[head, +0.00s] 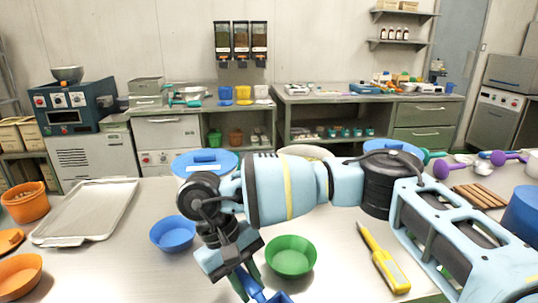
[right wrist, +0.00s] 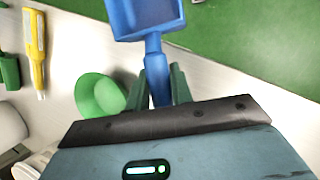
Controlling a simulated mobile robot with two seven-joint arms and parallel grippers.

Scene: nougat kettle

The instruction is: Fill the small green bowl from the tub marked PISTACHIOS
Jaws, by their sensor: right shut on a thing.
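The small green bowl (head: 290,258) stands upright on the steel table, right of my right gripper, and looks empty. It also shows in the right wrist view (right wrist: 98,95), beside the fingers. My right gripper (head: 243,284) is shut on the handle of a blue scoop (right wrist: 147,18). The scoop's visible pan looks empty; in the head view its end is cut off at the bottom edge. A tub with a blue lid (head: 204,161) and another blue lid (head: 394,146) stand behind my arm. I cannot read a PISTACHIOS mark on either. My left gripper is out of view.
A blue bowl (head: 173,233) stands left of the gripper; a metal tray (head: 85,210) and orange containers (head: 25,202) lie further left. A yellow tool (head: 384,262) lies right of the green bowl. Purple-ended tools (head: 498,157) and brown sticks (head: 478,196) are at right.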

